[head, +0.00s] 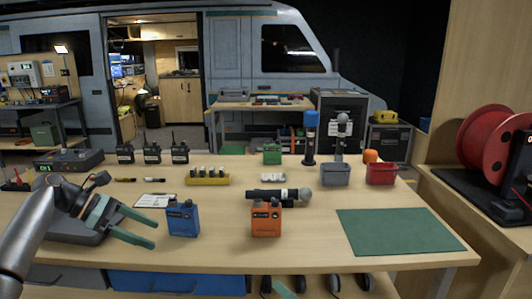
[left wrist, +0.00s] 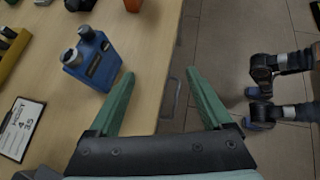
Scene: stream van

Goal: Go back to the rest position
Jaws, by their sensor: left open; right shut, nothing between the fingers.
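My left gripper (head: 154,233) has its green fingers spread over the front left part of the table, with nothing between them. It is left of the blue radio (head: 183,221) and apart from it. In the left wrist view the open fingers (left wrist: 160,76) straddle the table's front edge, with the blue radio (left wrist: 92,62) beyond the left finger.
The wooden table (head: 300,230) holds an orange radio (head: 265,221), a microphone (head: 280,195), a clipboard (head: 155,200), a yellow battery holder (head: 207,180), two bins and a green mat (head: 398,231). A red cable reel (head: 492,150) stands at the right. Floor (left wrist: 215,40) shows beyond the table edge.

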